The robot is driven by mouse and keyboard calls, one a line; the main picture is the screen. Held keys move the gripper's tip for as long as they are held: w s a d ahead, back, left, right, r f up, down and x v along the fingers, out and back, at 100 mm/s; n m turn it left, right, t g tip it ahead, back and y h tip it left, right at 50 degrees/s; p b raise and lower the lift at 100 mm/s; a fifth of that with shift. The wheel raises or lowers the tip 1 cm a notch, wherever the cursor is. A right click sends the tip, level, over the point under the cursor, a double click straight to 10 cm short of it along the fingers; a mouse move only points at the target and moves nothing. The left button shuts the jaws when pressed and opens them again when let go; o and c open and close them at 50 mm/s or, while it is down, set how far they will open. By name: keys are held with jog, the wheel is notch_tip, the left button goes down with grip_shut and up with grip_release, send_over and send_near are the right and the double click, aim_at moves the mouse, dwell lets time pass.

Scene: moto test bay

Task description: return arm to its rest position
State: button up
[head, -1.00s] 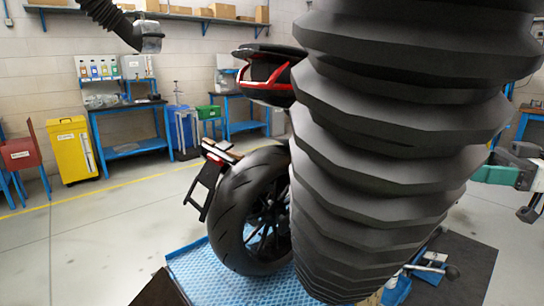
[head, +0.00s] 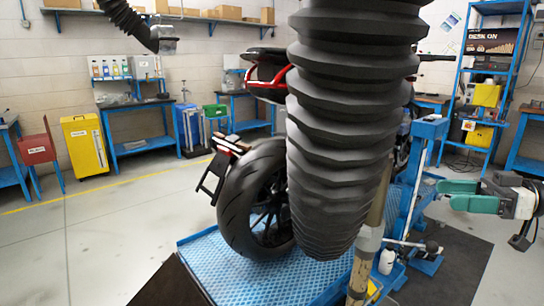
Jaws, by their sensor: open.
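My gripper (head: 446,195) shows at the right edge of the head view, with teal fingers pointing left and a grey body behind them. Its fingers are apart and nothing shows between them. It is in front of the blue stand and the dark floor mat, not visibly touching anything. The rest of my arm runs out of the picture on the right, so its full pose is hidden.
A large black ribbed hose (head: 345,130) hangs close in front, hiding much of the motorcycle (head: 250,205). The motorcycle is on a blue platform (head: 205,262). A blue shelf rack (head: 462,75) stands at back right. A yellow cabinet (head: 84,147) stands left. Left floor is clear.

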jog(key=s+a+f+m+h+p, duration=0.1)
jog(key=a+f+m+h, duration=0.2)
jog(key=f, duration=0.6)
jog(key=s+a+f+m+h+p, duration=0.15)
jog(key=a+f, duration=0.35)
jog(key=f, duration=0.5)
jog(key=s+a+f+m+g+h+p, duration=0.1)
jog(key=s+a+f+m+h+p, duration=0.2)
jog(key=s+f, duration=0.6)
jog(key=s+a+f+m+g+h+p, duration=0.15)
jog(key=s+f, duration=0.25)
jog(key=s, duration=0.4)
jog(key=s+f+m+g+h+p, duration=0.1)
jog(key=s+f+m+h, duration=0.15)
jog(key=s, duration=0.45)
jog(key=s+d+m+h, duration=0.1)
jog(key=s+h, duration=0.1)
jog(key=s, duration=0.4)
jog(key=s+d+r+g+h+p, duration=0.1)
jog(key=s+d+h, duration=0.1)
jog(key=s, duration=0.4)
jog(key=shift+s+r+m+h, duration=0.2)
jog(key=shift+s+m+h, duration=0.05)
jog(key=shift+m+h, duration=0.1)
